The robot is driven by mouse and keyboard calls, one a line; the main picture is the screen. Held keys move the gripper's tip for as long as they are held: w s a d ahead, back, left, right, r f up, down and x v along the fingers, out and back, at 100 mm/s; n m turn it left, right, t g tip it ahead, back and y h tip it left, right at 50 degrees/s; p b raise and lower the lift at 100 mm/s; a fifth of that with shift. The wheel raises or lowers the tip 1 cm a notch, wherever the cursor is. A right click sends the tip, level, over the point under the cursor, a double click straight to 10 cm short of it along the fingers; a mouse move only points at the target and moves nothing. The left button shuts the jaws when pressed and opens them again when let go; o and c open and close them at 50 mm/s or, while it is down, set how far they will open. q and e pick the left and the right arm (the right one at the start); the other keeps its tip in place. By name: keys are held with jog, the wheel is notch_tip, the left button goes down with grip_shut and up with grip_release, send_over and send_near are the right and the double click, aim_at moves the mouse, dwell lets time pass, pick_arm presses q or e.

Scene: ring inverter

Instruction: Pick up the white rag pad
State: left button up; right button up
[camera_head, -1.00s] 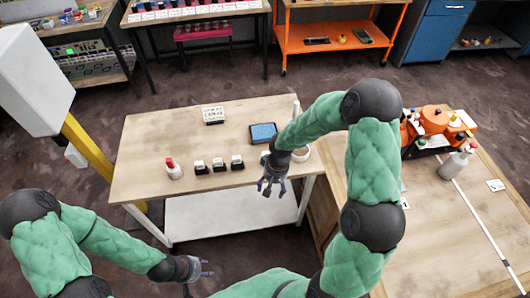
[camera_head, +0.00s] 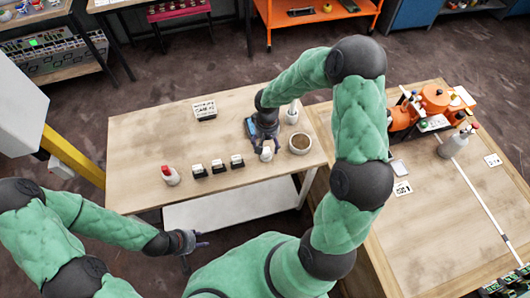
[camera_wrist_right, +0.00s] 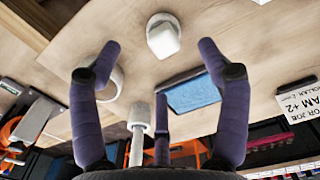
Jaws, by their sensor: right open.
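A small white object (camera_head: 266,153), which I take for the white rag pad, sits on the left wooden table (camera_head: 140,150). In the right wrist view the white pad (camera_wrist_right: 163,36) shows ahead, centred between the fingertips and not held. My right gripper (camera_head: 266,140) is over the table, just behind the pad in the head view. In the right wrist view my right gripper (camera_wrist_right: 159,48) is open, its purple fingers spread and empty. My left gripper (camera_head: 200,240) hangs in front of the table, empty, with fingers apart.
A blue pad in a dark tray (camera_wrist_right: 192,94) lies close to the right fingers. A round bowl (camera_head: 299,143) and a white bottle (camera_head: 292,112) stand beside them. Several black-and-white blocks (camera_head: 218,166), a red-topped item (camera_head: 170,175) and a sign (camera_head: 204,110) are further left.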

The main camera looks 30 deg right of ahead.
aim_at(266, 150)
jog(key=f, duration=0.3)
jog(key=shift+w+f, duration=0.2)
jog(key=shift+w, duration=0.05)
notch_tip(266, 150, down, 5)
jog(key=shift+w+r+b, duration=0.1)
jog(key=shift+w+b, duration=0.05)
jog(key=shift+b, duration=0.55)
grip_shut()
